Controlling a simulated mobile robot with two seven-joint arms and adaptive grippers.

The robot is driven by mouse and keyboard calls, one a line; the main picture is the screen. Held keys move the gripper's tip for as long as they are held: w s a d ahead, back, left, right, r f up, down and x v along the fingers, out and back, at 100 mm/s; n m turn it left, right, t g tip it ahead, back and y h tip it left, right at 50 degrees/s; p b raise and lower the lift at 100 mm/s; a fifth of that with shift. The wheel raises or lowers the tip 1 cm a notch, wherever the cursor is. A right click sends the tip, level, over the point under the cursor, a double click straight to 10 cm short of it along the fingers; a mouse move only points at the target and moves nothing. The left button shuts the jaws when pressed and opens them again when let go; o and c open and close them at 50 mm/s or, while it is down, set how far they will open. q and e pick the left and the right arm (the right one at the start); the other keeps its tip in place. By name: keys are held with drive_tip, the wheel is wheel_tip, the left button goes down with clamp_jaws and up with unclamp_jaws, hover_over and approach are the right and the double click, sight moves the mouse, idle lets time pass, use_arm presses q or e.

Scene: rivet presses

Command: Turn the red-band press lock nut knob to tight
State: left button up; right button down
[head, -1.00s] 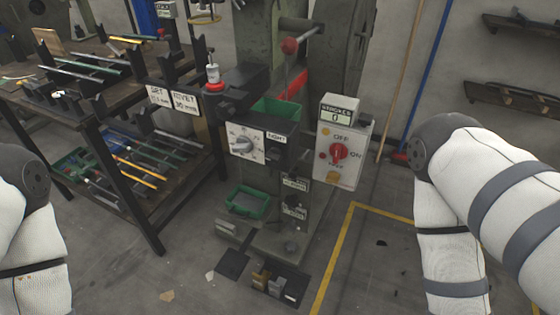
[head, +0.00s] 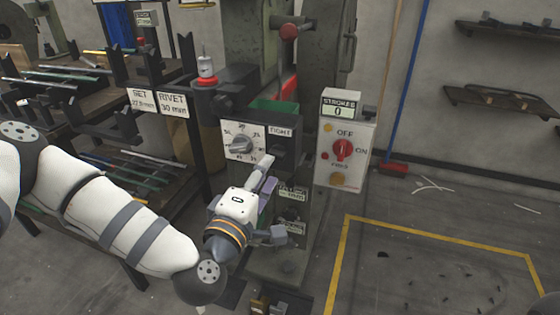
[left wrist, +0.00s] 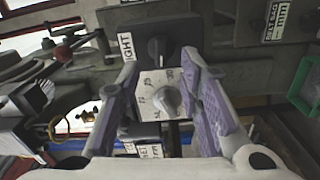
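The press with the red band (head: 207,81) stands at the centre of the head view. Its front has a white dial plate with a grey knob (head: 241,146) and, beside it, a dark panel with a TIGHT label (head: 280,131). In the left wrist view the black lock nut knob (left wrist: 158,48) sits on that dark panel beside the label; its exact setting is unclear. The grey dial knob (left wrist: 167,100) shows below it. My left gripper (head: 267,176) is below the panel, fingers open; its fingers (left wrist: 160,70) frame the knobs without visible contact. My right gripper is out of view.
A control box (head: 345,150) with a red switch and a STROKES counter reading 0 stands right of the press. A SET/RIVET sign (head: 158,102) and a workbench with rods are at left.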

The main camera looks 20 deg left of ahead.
sight(276, 158)
use_arm(q)
drive_tip(key=w, duration=0.6)
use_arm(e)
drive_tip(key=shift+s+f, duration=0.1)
use_arm(q)
drive_tip(key=shift+d+f, duration=0.1)
drive_tip(key=shift+d, duration=0.05)
clamp_jaws()
